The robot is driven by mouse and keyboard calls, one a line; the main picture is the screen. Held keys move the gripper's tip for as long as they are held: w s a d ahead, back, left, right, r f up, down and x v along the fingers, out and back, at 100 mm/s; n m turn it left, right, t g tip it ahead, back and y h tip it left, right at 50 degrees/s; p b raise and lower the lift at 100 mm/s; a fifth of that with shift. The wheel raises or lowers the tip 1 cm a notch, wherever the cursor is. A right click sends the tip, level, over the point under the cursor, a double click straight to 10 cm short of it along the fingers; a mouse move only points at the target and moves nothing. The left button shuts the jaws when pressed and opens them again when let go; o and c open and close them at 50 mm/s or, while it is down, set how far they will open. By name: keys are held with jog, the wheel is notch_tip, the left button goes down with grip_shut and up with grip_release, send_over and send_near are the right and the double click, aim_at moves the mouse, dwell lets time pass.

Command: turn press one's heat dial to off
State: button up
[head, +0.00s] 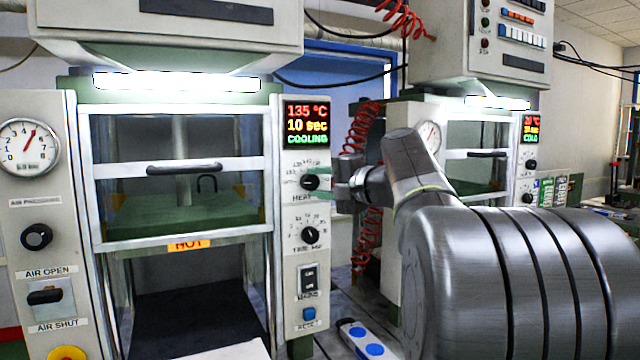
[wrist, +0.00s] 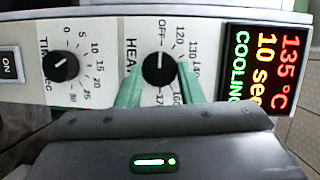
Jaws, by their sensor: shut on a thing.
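Press one's heat dial (head: 309,183) is a black round knob on the press's right-hand panel, beside the word HEAT. In the wrist view the heat dial (wrist: 159,69) sits between my green fingers, and its white pointer line appears to point up to the OFF mark. My gripper (head: 323,184) is shut on the dial from the front; it also shows in the wrist view (wrist: 160,75). The display (head: 307,125) above reads 135 °C, 10 sec, COOLING. My fingers hide part of the dial's scale.
The timer dial (head: 309,235), a rocker switch (head: 308,279) and a blue button (head: 308,314) lie below on the same panel. A HOT label (head: 189,244) marks the press front. A second press (head: 478,165) stands to the right, behind my arm.

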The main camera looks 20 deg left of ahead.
jog(key=shift+n, duration=0.3)
dwell(0.4)
jog(key=o, duration=1)
jog(key=v, duration=1.3)
jog(key=shift+d+r+b, duration=0.25)
jog(key=shift+d+b, duration=0.1)
jog(key=shift+d, duration=0.05)
jog(key=shift+s, duration=0.1)
jog(key=x, duration=1.4)
jog(key=shift+f+p, duration=0.15)
jog(key=shift+p, duration=0.2)
